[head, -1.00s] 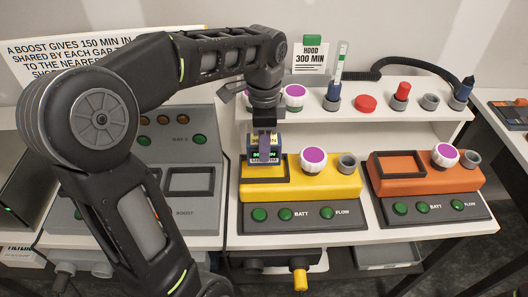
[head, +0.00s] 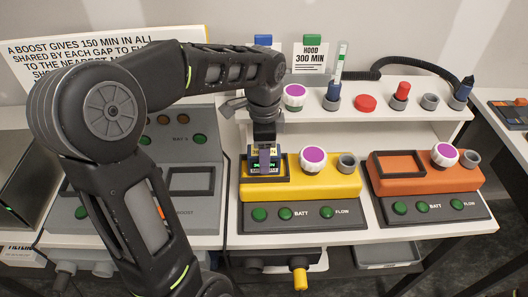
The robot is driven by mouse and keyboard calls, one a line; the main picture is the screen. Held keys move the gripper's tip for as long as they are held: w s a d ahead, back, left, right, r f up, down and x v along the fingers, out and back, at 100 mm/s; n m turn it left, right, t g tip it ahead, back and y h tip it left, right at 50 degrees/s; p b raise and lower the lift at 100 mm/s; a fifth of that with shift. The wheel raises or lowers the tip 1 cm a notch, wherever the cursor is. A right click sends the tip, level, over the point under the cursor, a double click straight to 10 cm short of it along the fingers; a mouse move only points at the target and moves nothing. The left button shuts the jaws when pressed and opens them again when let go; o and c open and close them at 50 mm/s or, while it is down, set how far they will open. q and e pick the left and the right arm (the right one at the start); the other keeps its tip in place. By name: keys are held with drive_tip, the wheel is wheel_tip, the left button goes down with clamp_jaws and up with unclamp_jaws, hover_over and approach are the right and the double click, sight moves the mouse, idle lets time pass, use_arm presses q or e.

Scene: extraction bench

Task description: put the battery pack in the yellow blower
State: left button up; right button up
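The yellow blower (head: 318,183) stands on a dark base on the white bench, with a purple-topped knob and a grey port on top. The battery pack (head: 267,170), dark with a small lit display, is upright at the blower's dark-framed slot, at the left of its top. My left gripper (head: 265,157) points straight down over the slot, with its fingers around the pack. How deep the pack sits in the slot is hard to tell. My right gripper is not in view.
An orange blower (head: 430,178) with an empty framed slot stands close on the right. A grey charger (head: 190,210) with an empty bay is on the left. Behind, a white shelf (head: 385,116) holds several caps and tubes, and a HOOD sign (head: 310,58).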

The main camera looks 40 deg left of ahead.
use_arm(q)
drive_tip(key=shift+o, duration=1.2)
wheel_tip(320, 180, up, 9)
drive_tip(key=shift+r, duration=0.2)
wheel_tip(320, 180, up, 3)
drive_tip(key=shift+f+p, duration=0.1)
drive_tip(key=shift+p, duration=1.1)
drive_tip(key=shift+c, duration=0.2)
idle(0.6)
